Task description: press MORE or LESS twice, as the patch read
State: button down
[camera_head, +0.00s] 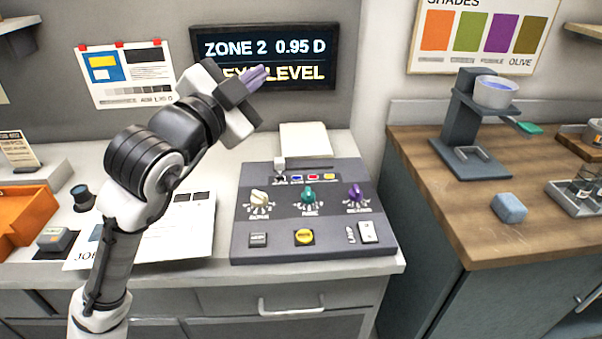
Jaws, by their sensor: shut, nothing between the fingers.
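My gripper (262,73) is raised in front of the wall display (310,45), with its purple-grey fingers shut and empty. The display reads "ZONE 2 0.95 D" above a line ending in "EY LEVEL", whose start the gripper hides. The grey sloped console (280,225) stands on the bench below and right of the gripper, not touched by it. It has a white knob (260,198), a teal knob (308,195) and a purple knob (355,195).
A white pad (304,138) lies at the console's back. A printed sheet (185,230) lies left of it, partly behind my arm. An orange tray (25,215) is far left. The wooden counter (430,170) at right holds a dark stand (470,120) and a blue block (509,208).

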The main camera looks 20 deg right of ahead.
jog(key=d+f+m+g+y, duration=0.25)
jog(key=d+f+g, duration=0.25)
jog(key=f, duration=0.5)
jog(key=g+y+p, duration=0.1)
jog(key=g+y, duration=0.3)
jog(key=g, duration=0.1)
send_over(300, 237)
notch_tip(300, 237, down, 11)
jog(key=shift+m, duration=0.45)
notch_tip(300, 237, down, 9)
jog(key=b, duration=0.6)
jog(key=shift+r, duration=0.15)
jog(key=shift+b, duration=0.3)
jog(key=shift+f+b, duration=0.3)
jog(key=shift+f, duration=0.1)
